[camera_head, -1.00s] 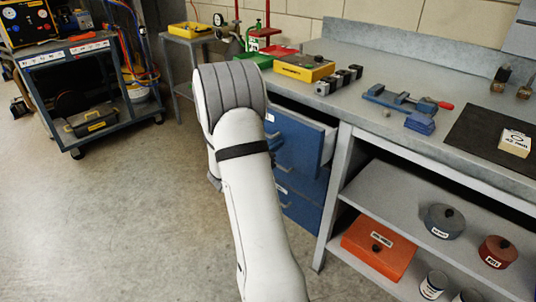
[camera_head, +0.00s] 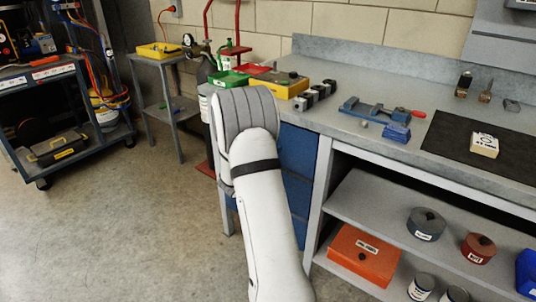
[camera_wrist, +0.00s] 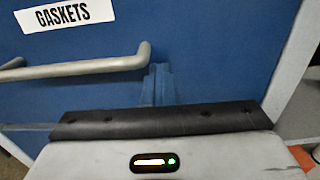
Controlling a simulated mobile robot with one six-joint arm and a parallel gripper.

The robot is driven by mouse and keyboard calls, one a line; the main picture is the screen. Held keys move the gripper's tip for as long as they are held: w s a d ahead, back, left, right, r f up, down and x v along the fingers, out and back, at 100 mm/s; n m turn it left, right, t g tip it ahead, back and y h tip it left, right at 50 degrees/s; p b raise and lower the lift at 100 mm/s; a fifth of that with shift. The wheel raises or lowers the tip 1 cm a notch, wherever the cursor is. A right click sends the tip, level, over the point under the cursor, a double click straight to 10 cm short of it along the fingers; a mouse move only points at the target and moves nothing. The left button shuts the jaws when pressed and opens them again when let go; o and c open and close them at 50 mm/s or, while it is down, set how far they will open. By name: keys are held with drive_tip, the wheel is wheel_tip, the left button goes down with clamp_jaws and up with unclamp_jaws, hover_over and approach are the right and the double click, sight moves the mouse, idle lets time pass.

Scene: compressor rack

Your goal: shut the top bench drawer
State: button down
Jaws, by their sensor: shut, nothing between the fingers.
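The top bench drawer has a blue front (camera_head: 300,148), partly hidden behind my arm in the head view. It looks flush with the bench frame there, with no open drawer box showing. In the wrist view a blue front (camera_wrist: 215,50) fills most of the picture, with a white GASKETS label (camera_wrist: 66,14) and a grey bar handle (camera_wrist: 85,68). My gripper (camera_wrist: 160,72) is shut and empty, its fingers pointing at the blue front just right of the handle's end. I cannot tell whether the tips touch it. The head view hides my gripper behind my arm.
The benchtop (camera_head: 375,85) above holds a yellow case (camera_head: 280,84), a blue vise (camera_head: 375,108) and a dark mat (camera_head: 455,150). Open shelves right of the drawers hold an orange box (camera_head: 362,255) and tins.

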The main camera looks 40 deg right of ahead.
drive_tip(key=shift+d+r, duration=0.3)
drive_tip(key=shift+d, duration=0.05)
drive_tip(key=shift+a, duration=0.1)
drive_tip(key=p+v, duration=0.1)
drive_tip(key=v, duration=1.3)
drive_tip(key=shift+a+f+p, duration=0.25)
drive_tip(key=shift+a+p, duration=0.05)
drive_tip(key=shift+p, duration=0.1)
drive_tip(key=s+a+r+m+g+y+p, duration=0.3)
drive_tip(key=s+r+m+g+y+p, duration=0.35)
drive_tip(key=s+r+m+p, duration=0.7)
drive_tip(key=s+a+r+m+t+y+p, duration=0.1)
drive_tip(key=s+a+r+m+y+p, duration=0.3)
drive_tip(key=a+r, duration=0.5)
drive_tip(key=s+a+r+m+t+y+p, duration=0.2)
drive_tip(key=s+a+r+m+y+p, duration=0.2)
drive_tip(key=s+a+r+y+p, duration=0.2)
drive_tip(key=a+r+p, duration=0.1)
drive_tip(key=a+r, duration=0.1)
drive_tip(key=a, duration=0.1)
drive_tip(key=shift+s+r+y, duration=0.3)
drive_tip(key=shift+r+y, duration=0.05)
drive_tip(key=shift+r, duration=0.05)
